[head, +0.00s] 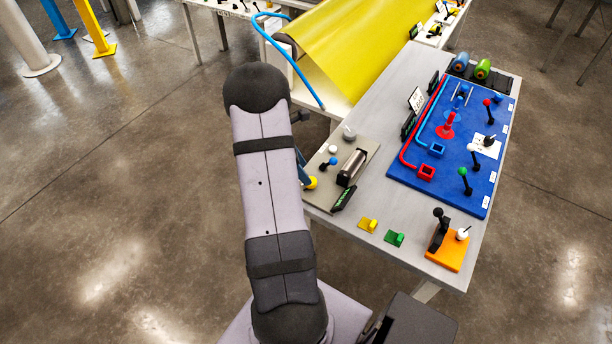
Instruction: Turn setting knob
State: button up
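No control is clearly marked as the setting knob, so I cannot tell which one it is. Candidates sit on a grey panel (366,150) at the table's near left: a white knob (333,149), a blue knob (333,161), a yellow knob (311,183) partly behind my arm, and a grey round knob (348,132) at its far edge. A metal cylinder (351,168) lies beside them. My arm rises left of this panel. My gripper is not seen; the arm covers that area.
The grey table (390,205) carries a blue board (430,172) with red and blue pipes and several levers. An orange base (448,252) with a black lever stands at the near right corner. Yellow (368,225) and green (394,238) pieces lie near the front edge. A yellow sheet (350,45) is behind.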

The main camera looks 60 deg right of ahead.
jog(key=shift+v, duration=1.1)
jog(key=s+a+f+m+y, duration=0.2)
jog(key=s+a+m, duration=0.1)
jog(key=a+m, duration=0.5)
jog(key=s+a+f+m+y, duration=0.2)
jog(key=s+a+m, duration=0.1)
jog(key=a+m, duration=0.5)
jog(key=w+a+r+n+t, duration=0.1)
jog(key=a+r+n, duration=0.2)
jog(key=a, duration=0.8)
jog(key=w+a+r+n+t, duration=0.2)
jog(key=a+r+n, duration=0.2)
jog(key=a+r, duration=0.3)
jog(key=a, duration=0.5)
jog(key=shift+w+a+r+h, duration=0.2)
jog(key=shift+a+r+h, duration=0.1)
jog(key=shift+h, duration=0.1)
